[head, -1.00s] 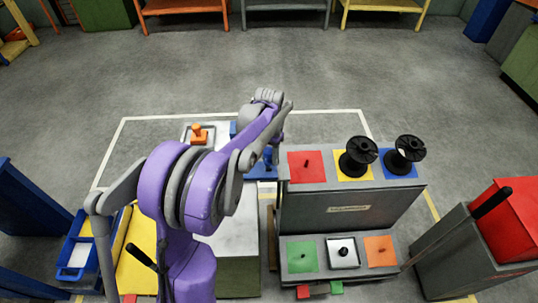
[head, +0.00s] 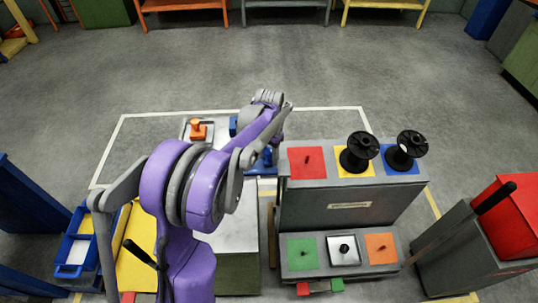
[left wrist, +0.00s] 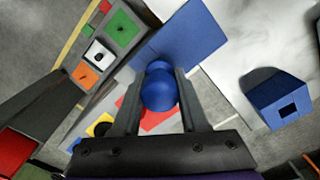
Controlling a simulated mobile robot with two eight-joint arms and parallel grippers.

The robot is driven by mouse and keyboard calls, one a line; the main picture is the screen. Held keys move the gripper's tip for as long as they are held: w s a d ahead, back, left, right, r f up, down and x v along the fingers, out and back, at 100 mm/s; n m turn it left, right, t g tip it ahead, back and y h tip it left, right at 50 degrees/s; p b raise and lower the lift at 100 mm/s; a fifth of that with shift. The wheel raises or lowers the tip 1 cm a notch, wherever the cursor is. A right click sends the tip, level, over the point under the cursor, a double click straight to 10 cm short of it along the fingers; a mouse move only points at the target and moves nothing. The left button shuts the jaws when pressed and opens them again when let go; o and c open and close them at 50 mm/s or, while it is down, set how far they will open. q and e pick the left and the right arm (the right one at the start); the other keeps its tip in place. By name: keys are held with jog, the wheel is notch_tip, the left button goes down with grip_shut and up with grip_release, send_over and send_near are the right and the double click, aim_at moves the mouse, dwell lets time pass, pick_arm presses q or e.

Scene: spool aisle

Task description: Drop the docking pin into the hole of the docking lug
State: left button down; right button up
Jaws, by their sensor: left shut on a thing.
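The blue docking pin (left wrist: 160,92), with a round head, is between the two fingers of my left gripper (left wrist: 158,76) in the left wrist view. The gripper is shut on it. A blue block with a dark square hole (left wrist: 272,97), which looks like the docking lug, stands on the pale table top to the right, apart from the pin. In the head view a little of a blue block (head: 233,126) shows beside my left arm. My arm hides most of the left gripper there. My right gripper is not in view.
A blue pad (left wrist: 190,42) lies near the pin in the wrist view. A grey stepped stand (head: 330,215) with coloured pads and two black spools (head: 358,153) (head: 406,150) is right of my arm. An orange knob (head: 197,130) sits on the table's far left. Open floor lies beyond.

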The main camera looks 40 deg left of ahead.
pick_arm(q)
jog(key=shift+f+b, duration=0.4)
jog(key=shift+f, duration=0.3)
jog(key=shift+c, duration=1.8)
grip_release()
notch_tip(320, 180, up, 11)
jog(key=shift+f+p, duration=0.1)
jog(key=shift+p, duration=0.25)
jog(key=s+d+f+t+p, duration=0.2)
jog(key=s+d+t, duration=0.3)
jog(key=s+d, duration=1.4)
jog(key=shift+s+f+p, duration=0.25)
jog(key=shift+f+p, duration=0.05)
jog(key=shift+p, duration=0.2)
